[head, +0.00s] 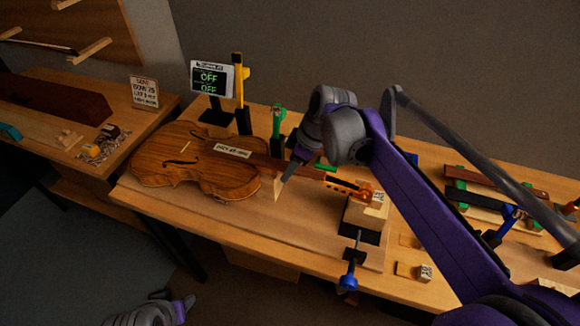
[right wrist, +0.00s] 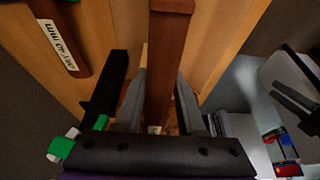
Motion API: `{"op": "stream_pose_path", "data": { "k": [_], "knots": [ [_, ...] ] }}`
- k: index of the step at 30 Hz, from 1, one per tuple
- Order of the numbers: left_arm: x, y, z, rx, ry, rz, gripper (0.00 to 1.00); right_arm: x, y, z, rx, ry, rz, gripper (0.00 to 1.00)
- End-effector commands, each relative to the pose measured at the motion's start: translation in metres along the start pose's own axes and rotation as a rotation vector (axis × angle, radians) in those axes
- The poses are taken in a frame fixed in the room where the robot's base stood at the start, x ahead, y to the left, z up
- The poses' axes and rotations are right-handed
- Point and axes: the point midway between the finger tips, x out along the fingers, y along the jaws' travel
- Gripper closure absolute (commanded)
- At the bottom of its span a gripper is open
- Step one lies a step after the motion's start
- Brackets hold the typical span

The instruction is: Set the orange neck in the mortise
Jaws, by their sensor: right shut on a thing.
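The violin body (head: 195,170) lies flat on the bench, belly up, with a small white label on it. The neck with its dark fingerboard and orange pegbox (head: 350,188) reaches right from the body's upper end. My right gripper (head: 292,168) is shut on the neck near the body. In the right wrist view the reddish-brown fingerboard (right wrist: 168,65) runs between the two grey fingers. The gripper partly hides the joint, so I cannot tell how the heel sits in the mortise. Part of my left arm (head: 150,313) shows at the bottom edge; its jaws are unclear.
A block (head: 365,215) with a blue-handled clamp (head: 347,281) stands by the pegbox. A display reading OFF (head: 210,78), a yellow-topped post (head: 239,85) and a green clamp (head: 278,120) stand behind the violin. More necks in green holders (head: 455,185) are at right.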

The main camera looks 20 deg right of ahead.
Motion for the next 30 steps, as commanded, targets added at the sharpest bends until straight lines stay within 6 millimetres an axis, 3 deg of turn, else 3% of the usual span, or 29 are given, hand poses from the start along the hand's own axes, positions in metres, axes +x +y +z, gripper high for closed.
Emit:
{"op": "stream_pose_path", "data": {
  "k": [19, 20, 21, 25, 30],
  "knots": [
    [-0.0028, 0.0, -0.0022, 0.0, 0.001, 0.0, 0.5, -0.0007, 0.0002, -0.0006, 0.0, 0.0, 0.0, 1.0],
    [-0.0028, 0.0, -0.0022, 0.0, 0.001, 0.0, 0.5, -0.0008, 0.0002, -0.0006, 0.0, 0.0, 0.0, 0.56],
    [-0.0028, 0.0, -0.0022, 0.0, 0.001, 0.0, 0.5, -0.0008, 0.0002, -0.0006, 0.0, 0.0, 0.0, 0.49],
    [-0.0028, 0.0, -0.0022, 0.0, 0.001, 0.0, 0.5, -0.0008, 0.0002, -0.0006, 0.0, 0.0, 0.0, 0.26],
    [-0.0028, 0.0, -0.0022, 0.0, 0.001, 0.0, 0.5, -0.0008, 0.0001, -0.0006, 0.0, 0.0, 0.0, 0.26]
  ]
}}
